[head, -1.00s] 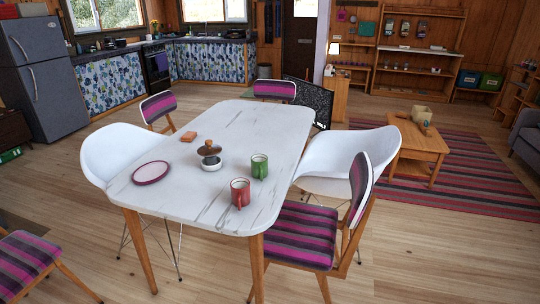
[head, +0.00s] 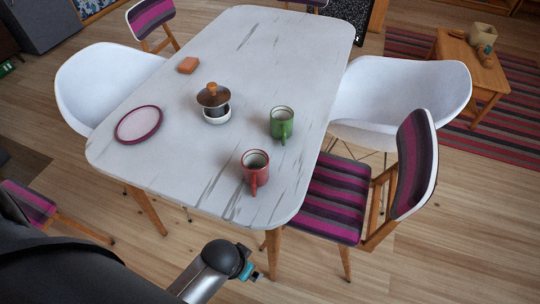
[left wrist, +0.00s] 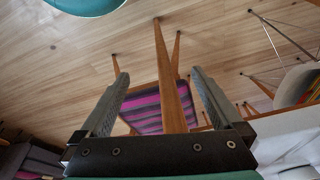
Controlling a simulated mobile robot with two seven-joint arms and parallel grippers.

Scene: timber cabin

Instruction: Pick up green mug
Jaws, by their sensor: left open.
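The green mug (head: 282,123) stands upright on the white table (head: 172,178), toward its right edge, with its handle facing the near side. A red mug (head: 255,170) stands nearer to me, a little left of it. My left arm reaches in at the bottom of the head view, short of the table's near edge; its fingers are not clear there. In the left wrist view my left gripper (left wrist: 160,98) is open and empty, with a table leg and a striped chair beyond its fingers. The green mug is not in the left wrist view. My right gripper is not in view.
Another white chair (head: 95,85) is at the left.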

